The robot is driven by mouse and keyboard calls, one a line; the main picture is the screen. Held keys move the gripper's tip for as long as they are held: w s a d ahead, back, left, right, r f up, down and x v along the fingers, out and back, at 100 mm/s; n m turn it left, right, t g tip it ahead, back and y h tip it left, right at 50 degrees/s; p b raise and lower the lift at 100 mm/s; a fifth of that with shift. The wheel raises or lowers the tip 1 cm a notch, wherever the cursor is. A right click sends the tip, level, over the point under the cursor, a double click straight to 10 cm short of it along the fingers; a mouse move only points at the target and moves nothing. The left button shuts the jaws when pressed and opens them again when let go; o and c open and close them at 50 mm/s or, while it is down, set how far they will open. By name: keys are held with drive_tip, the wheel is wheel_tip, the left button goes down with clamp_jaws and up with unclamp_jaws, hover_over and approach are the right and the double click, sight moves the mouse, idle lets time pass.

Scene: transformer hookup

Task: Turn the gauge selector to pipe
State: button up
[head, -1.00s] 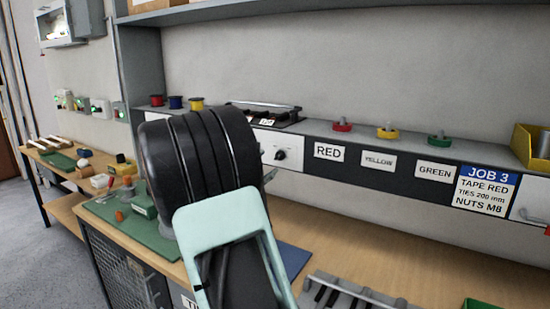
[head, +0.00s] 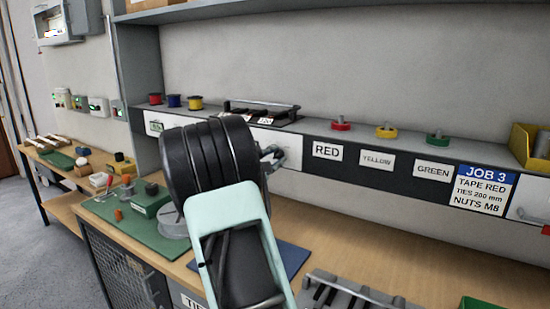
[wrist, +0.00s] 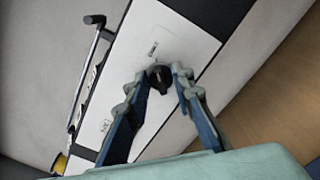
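The gauge selector, a small black knob (wrist: 160,80) on a white panel (wrist: 185,48), shows in the wrist view between my fingertips. My gripper (wrist: 160,74) has one finger on each side of the knob. The fingers are apart, and I cannot tell whether they touch it. In the head view my gripper (head: 272,157) is at the white panel left of the RED label, and the knob is hidden behind it. Small marks show on the panel beyond the knob, too small to read.
A black rack with a rail (head: 262,110) sits on the ledge above the panel. The RED label (head: 327,151) and JOB 3 sign (head: 484,188) are to the right. A green mat (head: 125,225) with small items lies on the bench below, left of my arm.

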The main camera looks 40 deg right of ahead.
clamp_jaws()
drive_tip(key=shift+n, duration=0.4)
drive_tip(key=n+p, duration=0.2)
drive_tip(key=n, duration=0.1)
drive_tip(key=shift+a+r+n, duration=0.1)
drive_tip(key=shift+r+n, duration=0.05)
drive_tip(key=shift+n, duration=0.15)
drive_tip(key=n+p, duration=0.3)
drive_tip(key=n, duration=0.1)
drive_tip(key=shift+w+r+n, duration=0.1)
drive_tip(key=shift+w+n, duration=0.05)
drive_tip(key=shift+n, duration=0.15)
drive_tip(key=n+p, duration=0.9)
drive_tip(key=shift+w+f, duration=0.1)
drive_tip(key=shift+f, duration=0.15)
